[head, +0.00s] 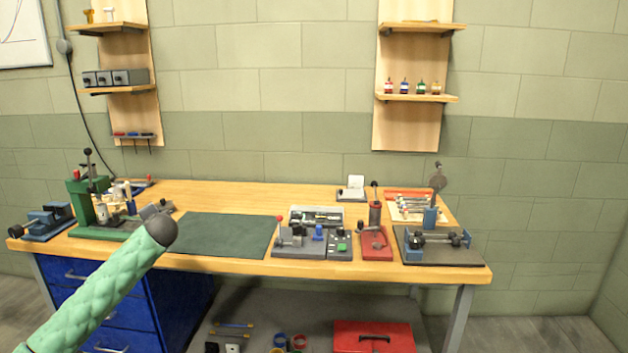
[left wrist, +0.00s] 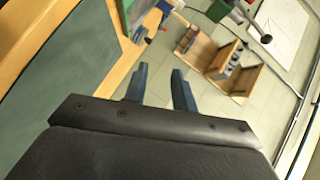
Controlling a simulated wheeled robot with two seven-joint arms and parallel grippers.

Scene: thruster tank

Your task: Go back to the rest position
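My left arm comes in from the lower left of the head view in a green padded sleeve. Its dark rounded wrist end is over the bench's left front, near the green mat (head: 222,235). In the left wrist view my left gripper (left wrist: 158,68) shows two blue fingers standing apart with nothing between them. It is open and empty. In the head view its fingers cannot be made out. My right gripper and right arm are in neither view.
The wooden bench (head: 250,194) has a green press (head: 82,205) and blue vise (head: 47,219) at left. A grey fixture (head: 300,243), red block (head: 376,246) and dark plate (head: 465,255) stand at right. The mat is bare. A red toolbox (head: 350,328) is below.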

